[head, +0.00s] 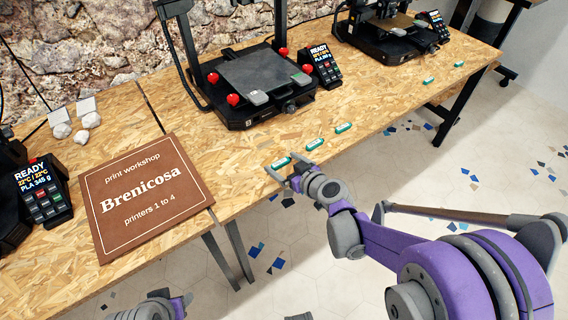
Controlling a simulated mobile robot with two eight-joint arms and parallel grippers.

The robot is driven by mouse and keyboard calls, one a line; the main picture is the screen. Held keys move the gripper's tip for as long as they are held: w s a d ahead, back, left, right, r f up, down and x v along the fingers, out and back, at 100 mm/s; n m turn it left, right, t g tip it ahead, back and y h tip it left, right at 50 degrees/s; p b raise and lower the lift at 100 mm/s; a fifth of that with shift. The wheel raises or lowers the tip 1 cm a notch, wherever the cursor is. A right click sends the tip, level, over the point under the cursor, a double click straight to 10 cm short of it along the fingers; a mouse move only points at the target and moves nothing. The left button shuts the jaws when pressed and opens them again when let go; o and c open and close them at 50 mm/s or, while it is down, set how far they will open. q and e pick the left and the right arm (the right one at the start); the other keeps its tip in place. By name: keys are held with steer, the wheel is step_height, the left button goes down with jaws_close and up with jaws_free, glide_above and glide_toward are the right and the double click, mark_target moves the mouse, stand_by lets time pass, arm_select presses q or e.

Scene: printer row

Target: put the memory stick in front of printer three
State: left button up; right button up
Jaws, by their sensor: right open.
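Several small teal memory sticks lie along the front of the table. The nearest stick (281,162) is at the front edge, with a second stick (315,144) and a third stick (344,127) further right. My right gripper (282,167) is open at the table's front edge, its fingertips around or just above the nearest stick; I cannot tell whether they touch it. One printer (250,75) with red knobs stands at the middle, another printer (385,38) at the back right. No printer number is readable. Part of my left arm shows at the bottom; its fingers are out of view.
A brown sign (150,195) reads "Brenicosa, printers 1 to 4". A display unit (45,190) stands at the left, another display (323,67) beside the middle printer. White stones (80,136) with cards lie at the back left. More teal sticks (428,80) lie further right.

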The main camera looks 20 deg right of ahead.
steer(key=p+v, duration=0.3)
steer(key=v, duration=0.9)
steer(key=s+a+f+m+g, duration=0.1)
steer(key=s+a+g, duration=0.15)
steer(key=s, duration=0.25)
steer(key=s+a+f+g, duration=0.2)
steer(key=s+g, duration=0.1)
steer(key=s, duration=0.2)
steer(key=s+d+m+g+h, duration=0.2)
steer(key=s+d+m+h, duration=0.1)
steer(key=s, duration=0.5)
steer(key=shift+s+d+f+h, duration=0.25)
steer(key=shift+s+d+h, duration=0.05)
steer(key=shift+h, duration=0.5)
steer(key=shift+g, duration=0.25)
